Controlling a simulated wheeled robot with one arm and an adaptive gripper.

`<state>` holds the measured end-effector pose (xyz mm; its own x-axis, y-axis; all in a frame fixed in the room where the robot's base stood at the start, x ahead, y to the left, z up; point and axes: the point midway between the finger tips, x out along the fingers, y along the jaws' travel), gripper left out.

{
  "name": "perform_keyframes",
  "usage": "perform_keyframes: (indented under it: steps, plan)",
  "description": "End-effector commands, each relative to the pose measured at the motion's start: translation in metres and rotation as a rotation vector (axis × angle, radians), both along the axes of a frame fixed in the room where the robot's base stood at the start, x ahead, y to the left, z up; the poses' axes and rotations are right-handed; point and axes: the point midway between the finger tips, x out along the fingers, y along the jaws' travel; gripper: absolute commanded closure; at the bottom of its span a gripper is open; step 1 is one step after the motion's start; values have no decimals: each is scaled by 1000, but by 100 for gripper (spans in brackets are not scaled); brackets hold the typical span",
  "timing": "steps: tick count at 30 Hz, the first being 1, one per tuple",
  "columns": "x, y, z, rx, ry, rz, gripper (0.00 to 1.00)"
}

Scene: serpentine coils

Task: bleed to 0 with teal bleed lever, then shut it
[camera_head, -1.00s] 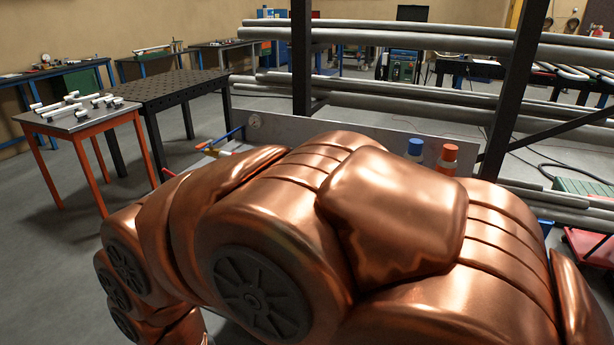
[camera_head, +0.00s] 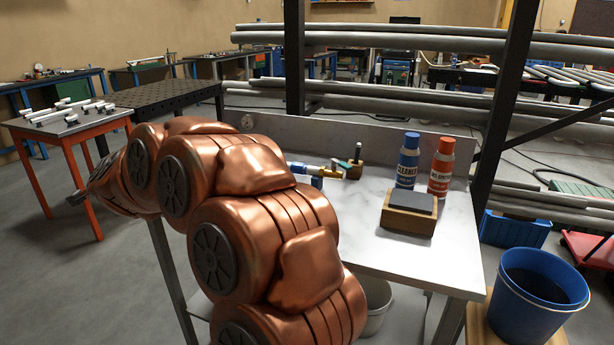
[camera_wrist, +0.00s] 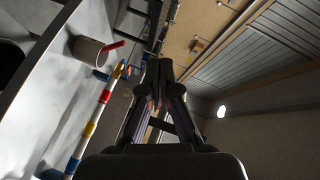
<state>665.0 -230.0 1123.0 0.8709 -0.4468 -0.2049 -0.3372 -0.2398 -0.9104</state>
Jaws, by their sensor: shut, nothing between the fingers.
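My gripper shows in the wrist view (camera_wrist: 163,75), with its dark fingers together and nothing between them. In the head view my copper arm reaches left past the bench's left end, and the dark tip (camera_head: 76,198) is near the orange-legged table. A brass fitting (camera_head: 325,172) with blue and small green parts shows at the back of the white bench (camera_head: 375,248), partly behind my arm. In the wrist view a pipe with yellow, red and blue bands (camera_wrist: 90,128) runs left of my gripper, apart from it. I cannot make out the teal bleed lever or a gauge reading.
A blue bottle (camera_head: 408,160), a red bottle (camera_head: 441,165) and a dark-topped wooden block (camera_head: 409,212) stand on the bench. A blue bucket (camera_head: 530,295) is at the right. Dark rack posts (camera_head: 510,90) rise behind the bench. The floor at left is open.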

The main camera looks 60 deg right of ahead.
Motion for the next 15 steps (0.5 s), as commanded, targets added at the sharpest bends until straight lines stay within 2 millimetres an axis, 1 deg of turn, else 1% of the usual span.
perform_keyframes:
  steps: [1, 2, 3, 5, 6, 8, 9, 11, 12, 14, 15]
  plan:
    - [-1, -33, -6, 17, -45, -99, 100]
    - [-5, -54, -5, 26, -76, -164, 100]
    - [-10, -80, -8, 39, -111, -248, 100]
    - [-24, -118, -13, 53, -164, -379, 100]
    - [-36, -143, -17, 61, -196, -465, 100]
    - [-56, -178, -26, 65, -242, -600, 100]
    - [-72, -200, -31, 65, -273, -689, 100]
    - [-100, -230, -42, 62, -315, -826, 100]
    - [-120, -247, -51, 55, -338, -919, 100]
    - [-151, -269, -64, 41, -370, -1051, 100]
    - [-172, -281, -71, 28, -392, -1137, 100]
